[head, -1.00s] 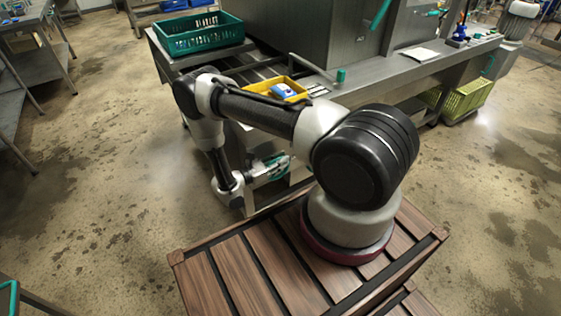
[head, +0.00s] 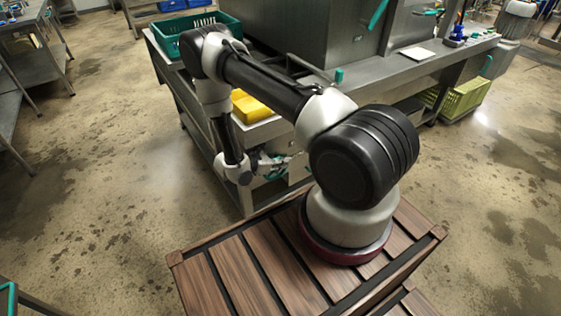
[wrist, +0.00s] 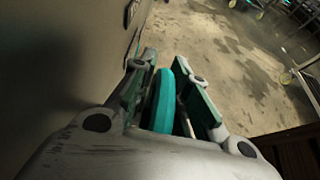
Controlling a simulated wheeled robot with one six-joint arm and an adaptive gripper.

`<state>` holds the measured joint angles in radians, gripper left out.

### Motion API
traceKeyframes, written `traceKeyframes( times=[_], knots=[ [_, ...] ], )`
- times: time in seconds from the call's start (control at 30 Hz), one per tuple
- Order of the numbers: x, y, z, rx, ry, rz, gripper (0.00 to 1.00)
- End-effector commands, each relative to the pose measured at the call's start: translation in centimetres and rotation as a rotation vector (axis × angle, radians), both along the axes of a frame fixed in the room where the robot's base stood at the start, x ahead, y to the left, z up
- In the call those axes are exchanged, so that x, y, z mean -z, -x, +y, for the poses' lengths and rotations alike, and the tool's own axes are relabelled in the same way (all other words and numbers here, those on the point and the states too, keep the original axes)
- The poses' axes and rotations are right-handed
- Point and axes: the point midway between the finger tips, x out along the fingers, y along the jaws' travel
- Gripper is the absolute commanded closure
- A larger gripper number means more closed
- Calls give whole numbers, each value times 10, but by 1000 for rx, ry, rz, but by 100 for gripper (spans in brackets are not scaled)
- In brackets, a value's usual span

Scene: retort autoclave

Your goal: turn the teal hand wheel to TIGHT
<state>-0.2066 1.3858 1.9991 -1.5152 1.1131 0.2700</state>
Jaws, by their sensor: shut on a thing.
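The teal hand wheel (wrist: 164,100) shows in the wrist view as a thick curved rim between the two fingers of my gripper (wrist: 166,71). My gripper is shut on this rim, beside a grey metal face. In the head view, my gripper (head: 272,164) is low at the near side of the steel bench, with a little teal showing at it. Most of the wheel is hidden by the gripper and arm. I cannot read any TIGHT mark or the wheel's angle.
A green crate (head: 168,35) and a partly hidden yellow tray (head: 250,106) stand on the steel bench (head: 400,75). A yellow-green crate (head: 467,98) is on the floor at right. The stained floor to the left is open.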

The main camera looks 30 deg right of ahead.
Motion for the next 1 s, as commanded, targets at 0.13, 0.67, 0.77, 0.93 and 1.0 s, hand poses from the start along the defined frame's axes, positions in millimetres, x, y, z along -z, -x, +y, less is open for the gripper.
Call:
traceKeyframes(
  times=[0.13, 0.67, 0.77, 0.93, 1.0],
  knots=[
    [3, 5, -3, 6, -68, 12, 100],
    [6, 6, -4, 4, -129, 16, 100],
    [6, 6, -4, 4, -128, 16, 100],
    [6, 5, -4, 3, -128, 15, 65],
    [6, 4, -4, 3, -127, 12, 65]
  ],
)
